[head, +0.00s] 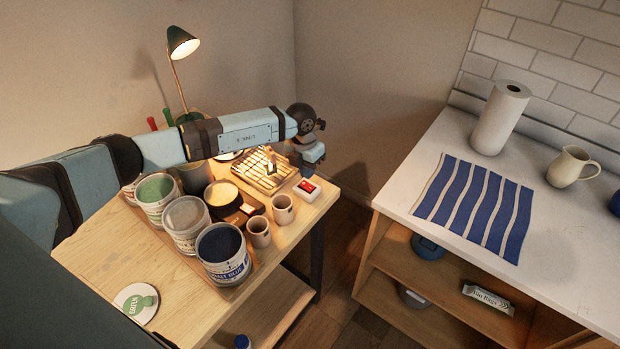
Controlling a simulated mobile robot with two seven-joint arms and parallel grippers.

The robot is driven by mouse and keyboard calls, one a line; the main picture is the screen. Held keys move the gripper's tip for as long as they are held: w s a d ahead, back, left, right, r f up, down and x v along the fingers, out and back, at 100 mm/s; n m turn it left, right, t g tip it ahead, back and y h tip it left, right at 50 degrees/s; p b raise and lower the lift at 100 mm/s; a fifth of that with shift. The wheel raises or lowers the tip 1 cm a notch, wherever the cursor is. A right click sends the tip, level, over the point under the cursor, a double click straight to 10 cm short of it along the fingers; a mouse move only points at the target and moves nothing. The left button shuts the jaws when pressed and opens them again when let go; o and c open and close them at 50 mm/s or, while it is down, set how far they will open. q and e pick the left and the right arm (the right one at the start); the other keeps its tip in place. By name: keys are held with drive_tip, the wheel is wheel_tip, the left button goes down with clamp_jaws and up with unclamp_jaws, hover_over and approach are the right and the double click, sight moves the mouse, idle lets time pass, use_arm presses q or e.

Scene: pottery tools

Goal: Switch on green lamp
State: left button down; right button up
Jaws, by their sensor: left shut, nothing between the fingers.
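The green lamp (183,42) stands at the back of the wooden table, with a green shade on a thin brass-coloured stem. Its bulb glows and warm light falls on the tabletop. Its base is partly hidden behind my left arm. My left arm reaches across the table from the left, and my left gripper (300,158) is shut and empty above the table's far right corner, by the slatted rack. A small white box with a red switch (307,187) lies just below the gripper in the picture, apart from it. My right gripper is out of view.
Paint cans (222,252) and small cups (283,209) stand along the table's right side. The slatted rack (265,180) lies behind them. A white counter (400,195) with a paper towel roll (499,118) and striped cloth (474,207) stands at right, across a gap.

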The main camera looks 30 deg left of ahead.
use_arm(q)
wheel_tip(320, 180, up, 5)
drive_tip(key=d+b, duration=0.1)
drive_tip(key=b, duration=0.1)
wheel_tip(320, 180, up, 5)
hover_over(310, 188)
drive_tip(key=shift+d+r+b, duration=0.1)
drive_tip(key=shift+r+b, duration=0.05)
drive_tip(key=shift+b, duration=0.2)
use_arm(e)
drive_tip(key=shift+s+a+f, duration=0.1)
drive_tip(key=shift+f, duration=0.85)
use_arm(q)
drive_tip(key=shift+w, duration=0.1)
drive_tip(key=shift+d, duration=0.1)
